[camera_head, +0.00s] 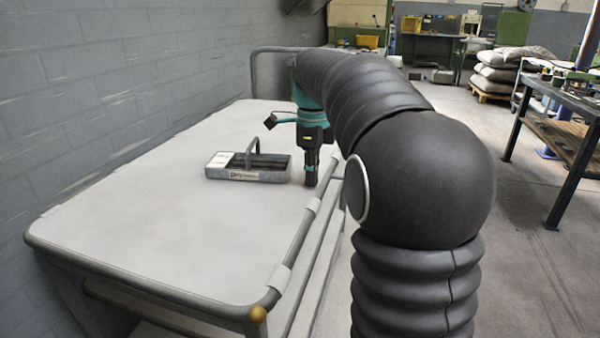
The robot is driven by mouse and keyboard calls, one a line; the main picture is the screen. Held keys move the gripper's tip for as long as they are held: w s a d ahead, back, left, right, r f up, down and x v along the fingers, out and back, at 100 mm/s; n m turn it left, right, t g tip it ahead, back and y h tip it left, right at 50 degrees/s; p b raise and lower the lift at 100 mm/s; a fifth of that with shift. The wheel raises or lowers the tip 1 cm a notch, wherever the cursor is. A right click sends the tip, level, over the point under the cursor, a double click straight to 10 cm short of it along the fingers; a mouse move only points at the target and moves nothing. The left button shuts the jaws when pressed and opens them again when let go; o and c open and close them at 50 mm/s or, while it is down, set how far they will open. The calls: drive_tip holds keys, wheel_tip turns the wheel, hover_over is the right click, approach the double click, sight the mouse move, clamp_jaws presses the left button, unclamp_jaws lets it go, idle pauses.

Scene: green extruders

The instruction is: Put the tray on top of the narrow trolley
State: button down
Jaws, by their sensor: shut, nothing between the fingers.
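A grey tray (268,176) with a raised carrying handle and a printed label on its front stands upright on the white top of a trolley (165,240). A pale item lies in the tray's left part. My gripper (311,182) points down just right of the tray, over the trolley's right edge area. It is shut and empty, apart from the tray's handle. Whether its tip touches the trolley top, I cannot tell. I cannot tell if this is the narrow trolley, and no second trolley shows clearly.
A grey block wall (90,80) runs along the trolley's left side. A metal rail (253,75) rises at its far end. A dark workbench (565,95) stands at right, with stacked sacks (500,75) behind. The floor between is clear. The trolley's front top is bare.

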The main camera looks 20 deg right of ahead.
wheel_tip(320, 180, up, 10)
drive_tip(key=shift+w, duration=0.15)
drive_tip(key=shift+a+f, duration=0.1)
idle(0.3)
